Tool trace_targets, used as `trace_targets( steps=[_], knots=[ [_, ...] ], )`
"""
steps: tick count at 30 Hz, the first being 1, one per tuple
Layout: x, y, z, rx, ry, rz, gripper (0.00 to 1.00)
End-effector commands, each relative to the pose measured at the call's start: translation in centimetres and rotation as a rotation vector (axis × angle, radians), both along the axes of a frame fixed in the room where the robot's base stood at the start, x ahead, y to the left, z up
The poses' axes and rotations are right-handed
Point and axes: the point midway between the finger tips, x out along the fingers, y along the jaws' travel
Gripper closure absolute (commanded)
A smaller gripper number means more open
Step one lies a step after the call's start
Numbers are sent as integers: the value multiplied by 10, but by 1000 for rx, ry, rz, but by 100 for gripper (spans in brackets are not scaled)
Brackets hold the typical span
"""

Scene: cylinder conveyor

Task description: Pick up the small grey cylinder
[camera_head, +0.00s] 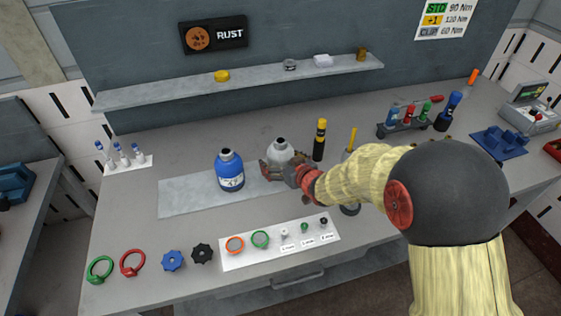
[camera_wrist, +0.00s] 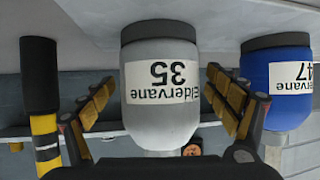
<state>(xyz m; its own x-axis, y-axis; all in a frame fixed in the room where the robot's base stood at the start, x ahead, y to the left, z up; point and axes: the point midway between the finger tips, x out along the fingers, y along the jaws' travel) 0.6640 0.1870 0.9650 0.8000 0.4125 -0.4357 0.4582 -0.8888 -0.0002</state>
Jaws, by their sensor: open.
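The small grey cylinder (camera_head: 279,149) is a light grey bottle with a dark top, standing on the bench right of the blue bottle (camera_head: 229,171). In the wrist view, which is upside down, the grey cylinder (camera_wrist: 160,110) carries a white label reading "Eldervane 35". My gripper (camera_head: 275,170) is at the near side of the grey cylinder and hides its lower part in the head view. In the wrist view my gripper (camera_wrist: 160,85) is open, with one yellow-padded finger on each side of the cylinder. I cannot tell whether either finger touches it.
The blue bottle (camera_wrist: 285,85), labelled 47, stands close beside one finger. A black and yellow cylinder (camera_wrist: 42,100) stands beyond the other finger and also shows in the head view (camera_head: 319,141). A white strip (camera_head: 275,249) with rings and small parts lies in front.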

Motion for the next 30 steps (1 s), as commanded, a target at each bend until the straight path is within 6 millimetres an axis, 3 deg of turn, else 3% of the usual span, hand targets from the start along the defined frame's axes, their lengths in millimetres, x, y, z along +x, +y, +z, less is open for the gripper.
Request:
trace_targets(
  steps=[30],
  knots=[
    [0, 0, 0, 0, 0, 0, 67]
  ],
)
